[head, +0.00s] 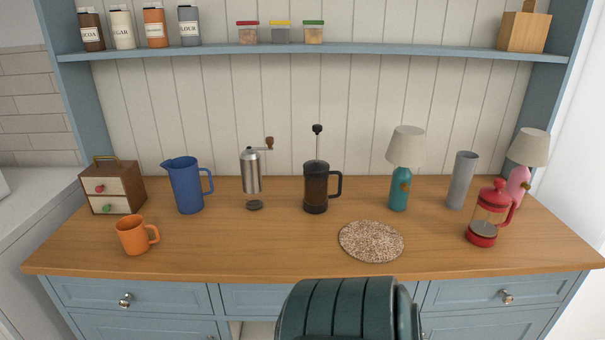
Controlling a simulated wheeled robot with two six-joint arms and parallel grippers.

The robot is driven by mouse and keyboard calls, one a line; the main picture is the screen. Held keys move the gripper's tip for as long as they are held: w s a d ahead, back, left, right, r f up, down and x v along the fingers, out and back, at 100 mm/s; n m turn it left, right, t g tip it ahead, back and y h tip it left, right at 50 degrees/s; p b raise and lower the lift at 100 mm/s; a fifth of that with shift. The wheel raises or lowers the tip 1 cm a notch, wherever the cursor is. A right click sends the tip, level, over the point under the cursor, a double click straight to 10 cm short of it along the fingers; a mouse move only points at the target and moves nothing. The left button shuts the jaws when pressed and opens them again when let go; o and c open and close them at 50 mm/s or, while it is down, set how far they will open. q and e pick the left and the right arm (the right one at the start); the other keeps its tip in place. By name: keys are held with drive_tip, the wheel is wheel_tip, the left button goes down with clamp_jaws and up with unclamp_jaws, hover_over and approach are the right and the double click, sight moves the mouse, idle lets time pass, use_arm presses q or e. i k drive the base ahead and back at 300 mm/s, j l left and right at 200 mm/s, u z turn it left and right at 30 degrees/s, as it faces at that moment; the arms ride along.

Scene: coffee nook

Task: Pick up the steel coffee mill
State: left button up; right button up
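The steel coffee mill (251,172) stands upright on the wooden counter, left of centre. It has a brushed metal body, a crank reaching right to a brown knob, and a dark base below a see-through lower part. A blue pitcher stands to its left and a dark French press to its right, both apart from it. Neither of my grippers is in view.
Counter (310,258) items include the blue pitcher (186,187), orange mug (132,236), French press (315,188), speckled round mat (371,242) and red press (484,220). A dark green ribbed shape (340,312), perhaps a chair back, stands in front. Counter before the mill is clear.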

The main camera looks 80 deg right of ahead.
sight(251, 164)
drive_tip(key=z, duration=2.1)
